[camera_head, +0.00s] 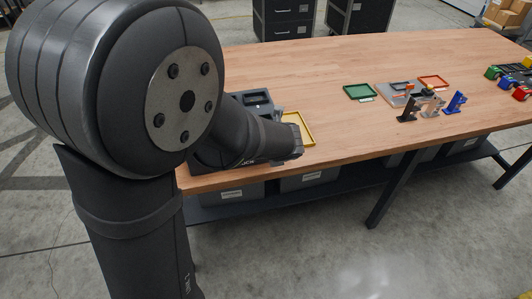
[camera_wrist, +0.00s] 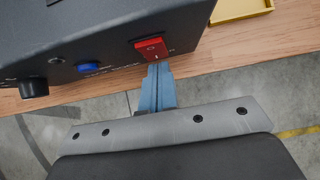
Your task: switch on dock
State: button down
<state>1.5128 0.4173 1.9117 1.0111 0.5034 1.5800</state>
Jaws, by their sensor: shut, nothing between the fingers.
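The dock (camera_wrist: 95,30) is a dark grey box on the wooden table, seen close up in the wrist view. Its front panel carries a red rocker switch (camera_wrist: 151,48) with white marks, a blue button (camera_wrist: 88,68) and a black knob (camera_wrist: 33,88). My gripper (camera_wrist: 159,68) is shut and empty, its blue-grey fingertips just below the red switch, touching or very close to it; I cannot tell which. In the head view the dock (camera_head: 232,105) is partly hidden behind my arm, and the switch and fingertips do not show there.
A yellow tray (camera_head: 308,137) lies right of the dock, near the table's front edge. A green tray (camera_head: 360,92), a red tray (camera_head: 433,81) and blue and black clamp-like pieces stand farther right. Toy vehicles sit at the far right. The table (camera_head: 330,65) is clear between.

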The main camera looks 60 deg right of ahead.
jog(key=shift+w+d, duration=0.15)
jog(key=shift+w+d+f, duration=0.1)
jog(key=shift+w+f, duration=0.05)
dwell(0.4)
jog(key=shift+r, duration=0.2)
jog(key=shift+r, duration=0.7)
